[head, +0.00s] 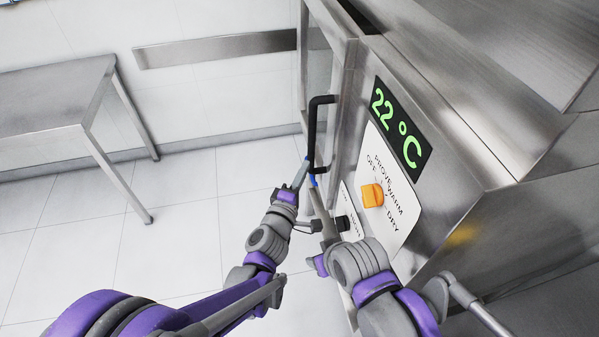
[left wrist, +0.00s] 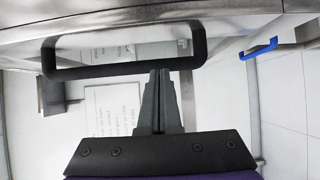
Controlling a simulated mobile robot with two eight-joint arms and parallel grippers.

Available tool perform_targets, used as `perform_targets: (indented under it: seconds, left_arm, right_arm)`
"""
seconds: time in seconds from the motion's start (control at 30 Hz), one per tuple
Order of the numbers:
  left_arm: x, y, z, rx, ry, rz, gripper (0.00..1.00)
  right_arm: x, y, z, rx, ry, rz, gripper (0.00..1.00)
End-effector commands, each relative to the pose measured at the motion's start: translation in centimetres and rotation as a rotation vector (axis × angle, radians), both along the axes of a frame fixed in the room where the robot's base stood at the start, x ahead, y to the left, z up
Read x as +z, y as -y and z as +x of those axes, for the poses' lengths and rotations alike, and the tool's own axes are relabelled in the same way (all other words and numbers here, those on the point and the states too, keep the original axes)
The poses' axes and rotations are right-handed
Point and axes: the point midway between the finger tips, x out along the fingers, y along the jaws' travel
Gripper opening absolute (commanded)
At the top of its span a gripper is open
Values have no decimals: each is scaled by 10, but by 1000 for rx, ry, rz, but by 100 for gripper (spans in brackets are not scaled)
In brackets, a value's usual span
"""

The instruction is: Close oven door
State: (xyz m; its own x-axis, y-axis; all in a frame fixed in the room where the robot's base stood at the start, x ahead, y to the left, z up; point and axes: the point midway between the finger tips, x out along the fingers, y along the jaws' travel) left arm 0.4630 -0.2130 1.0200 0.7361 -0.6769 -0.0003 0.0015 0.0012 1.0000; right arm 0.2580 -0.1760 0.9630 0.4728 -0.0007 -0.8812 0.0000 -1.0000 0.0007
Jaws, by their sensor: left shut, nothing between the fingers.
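The oven door (head: 319,65) is a steel-framed glass door at the top centre in the head view, seen at a steep angle. A dark gap shows along its top edge beside the oven body, so it looks slightly ajar. Its black bar handle (head: 313,130) also spans the left wrist view (left wrist: 110,70). My left gripper (head: 302,170) is shut and empty at the lower end of the handle. In the left wrist view its fingertips (left wrist: 160,72) overlap the bar; I cannot tell whether they touch. My right gripper (head: 318,195) is beside the control panel, its fingers unclear.
The control panel (head: 383,205) has an orange knob (head: 372,195) and a green 22 °C display (head: 399,124). A steel table (head: 50,100) stands left; the tiled floor (head: 170,215) between is clear.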

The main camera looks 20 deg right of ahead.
Motion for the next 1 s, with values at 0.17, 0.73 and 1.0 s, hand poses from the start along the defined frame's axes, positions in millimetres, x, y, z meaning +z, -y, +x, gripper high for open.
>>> perform_targets:
  seconds: [0.17,0.73,1.0]
  left_arm:
    - [0,0,0,0,0,0,0]
    - [-1,-38,-42,1,-1,1,0]
    - [0,-67,-74,0,0,0,0]
  right_arm:
    - [0,0,0,0,0,0,58]
    - [-12,0,-5,0,-9,0,58]
    - [-17,0,-7,0,-13,0,58]
